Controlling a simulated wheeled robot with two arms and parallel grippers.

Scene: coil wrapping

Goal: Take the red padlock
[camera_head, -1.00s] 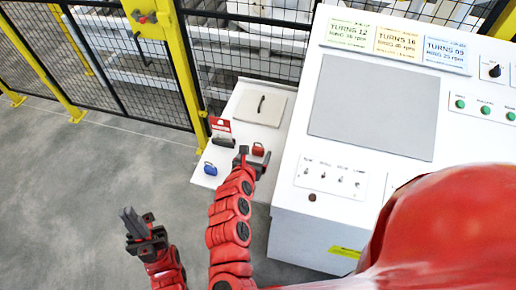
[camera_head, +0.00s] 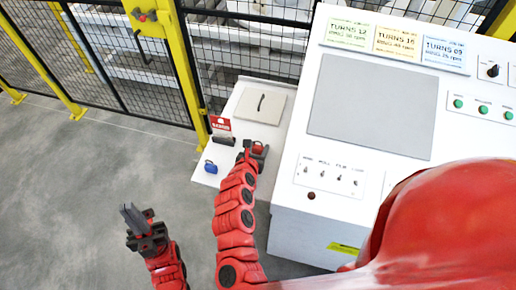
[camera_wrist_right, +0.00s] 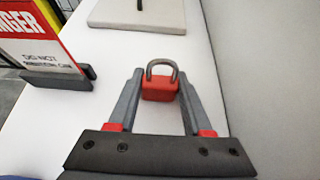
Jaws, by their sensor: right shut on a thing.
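The red padlock (camera_wrist_right: 161,88) has a grey shackle pointing up and stands between the fingertips of my right gripper (camera_wrist_right: 160,92) in the right wrist view. The fingers press on its two sides. In the head view the red padlock (camera_head: 257,147) shows at the tip of my right gripper (camera_head: 255,153), over the white side shelf. I cannot tell whether it touches the shelf. My left gripper (camera_head: 135,225) is away over the grey floor at the lower left. Whether its fingers are apart is not clear.
A blue padlock (camera_head: 210,167) sits near the shelf's left edge. A red-and-white danger sign (camera_head: 221,125) in a dark base stands behind it; the sign (camera_wrist_right: 38,42) is left of the gripper in the wrist view. A hatch plate (camera_head: 261,106) lies behind; the console (camera_head: 400,170) rises on the right.

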